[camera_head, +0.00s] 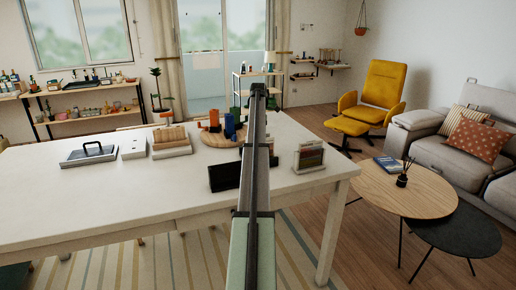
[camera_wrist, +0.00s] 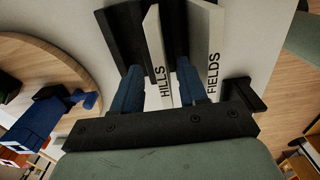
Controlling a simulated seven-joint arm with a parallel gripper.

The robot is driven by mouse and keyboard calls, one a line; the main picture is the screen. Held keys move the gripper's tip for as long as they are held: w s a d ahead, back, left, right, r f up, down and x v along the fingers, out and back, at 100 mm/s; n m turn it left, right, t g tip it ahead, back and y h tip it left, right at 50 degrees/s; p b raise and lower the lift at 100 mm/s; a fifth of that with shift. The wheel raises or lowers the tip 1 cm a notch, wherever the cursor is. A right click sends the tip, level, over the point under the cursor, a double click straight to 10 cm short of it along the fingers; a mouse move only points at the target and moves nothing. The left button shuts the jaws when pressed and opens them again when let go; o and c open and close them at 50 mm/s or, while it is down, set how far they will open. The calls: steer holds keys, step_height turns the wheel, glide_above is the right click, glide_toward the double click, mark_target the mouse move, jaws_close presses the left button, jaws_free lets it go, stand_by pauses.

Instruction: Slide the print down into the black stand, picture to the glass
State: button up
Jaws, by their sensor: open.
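In the wrist view my gripper (camera_wrist: 148,30) is open. Its two fingers stand on either side of a pale upright piece lettered HILLS (camera_wrist: 157,55), with small gaps showing; I cannot tell if either finger touches it. A second pale piece lettered FIELDS (camera_wrist: 214,50) stands to the right of the right finger. In the head view an upright holder with coloured pictures (camera_head: 309,157) stands near the table's right end. A dark upright panel, likely the black stand (camera_head: 224,177), stands near the front edge. My arm hides the gripper in the head view.
The white table (camera_head: 110,200) is clear at front left. A round wooden board (camera_head: 213,140) bears blue and orange things. A handled tray (camera_head: 88,155), a white box (camera_head: 133,148) and a wooden-topped block (camera_head: 171,141) stand left of it.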

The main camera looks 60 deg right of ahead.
steer(key=shift+a+f, duration=0.15)
steer(key=shift+f, duration=1.3)
steer(key=shift+a+f, duration=0.1)
steer(key=shift+f, duration=1.3)
jaws_close()
